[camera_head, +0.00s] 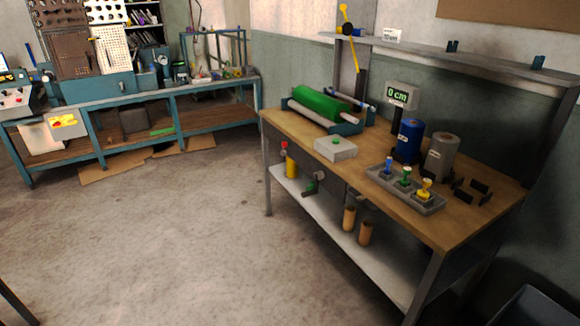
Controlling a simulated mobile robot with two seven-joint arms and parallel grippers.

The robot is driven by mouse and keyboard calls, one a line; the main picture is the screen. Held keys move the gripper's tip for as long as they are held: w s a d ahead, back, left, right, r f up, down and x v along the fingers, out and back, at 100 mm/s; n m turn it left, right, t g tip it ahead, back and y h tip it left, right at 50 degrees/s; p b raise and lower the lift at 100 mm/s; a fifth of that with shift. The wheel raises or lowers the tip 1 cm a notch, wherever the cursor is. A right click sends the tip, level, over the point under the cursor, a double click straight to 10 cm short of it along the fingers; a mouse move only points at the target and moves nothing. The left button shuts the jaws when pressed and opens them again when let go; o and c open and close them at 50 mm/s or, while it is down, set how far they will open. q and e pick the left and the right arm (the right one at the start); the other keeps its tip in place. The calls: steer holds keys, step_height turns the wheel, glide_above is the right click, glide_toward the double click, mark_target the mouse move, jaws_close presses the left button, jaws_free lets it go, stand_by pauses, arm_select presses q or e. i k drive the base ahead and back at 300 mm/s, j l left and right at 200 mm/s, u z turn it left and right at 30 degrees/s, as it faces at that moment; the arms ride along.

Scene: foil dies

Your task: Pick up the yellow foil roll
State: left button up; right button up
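A yellow cylinder (291,167), which looks like the yellow foil roll, stands upright on the grey lower shelf (330,226) of the workbench, toward its left end. The bench top and front edge are just above it, and its upper end is close under them. A blue roll (408,140) and a grey roll (440,157) stand upright on the wooden bench top (380,205). Neither of my grippers is in view.
Two tan cylinders (349,217) stand on the lower shelf. The floor (180,240) in front is clear.

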mark_target(292, 168)
steer(key=u, duration=0.85)
steer(key=i, duration=1.8)
steer(key=i+l+u, duration=0.1)
steer(key=i, duration=1.7)
steer(key=i+z, duration=0.15)
steer(key=i, duration=0.55)
steer(key=i+j+z, duration=0.15)
steer(key=i, duration=0.5)
steer(key=i+z, duration=0.3)
steer(key=i, duration=0.35)
steer(key=i+z, duration=0.3)
steer(key=i, duration=0.4)
steer(key=i+z, duration=0.35)
steer(key=i, duration=0.25)
steer(key=i+j+z, duration=0.1)
steer(key=i+z, duration=0.25)
steer(key=i, duration=0.25)
steer(key=i+j+z, duration=0.15)
steer(key=i+z, duration=0.25)
steer(key=i, duration=0.95)
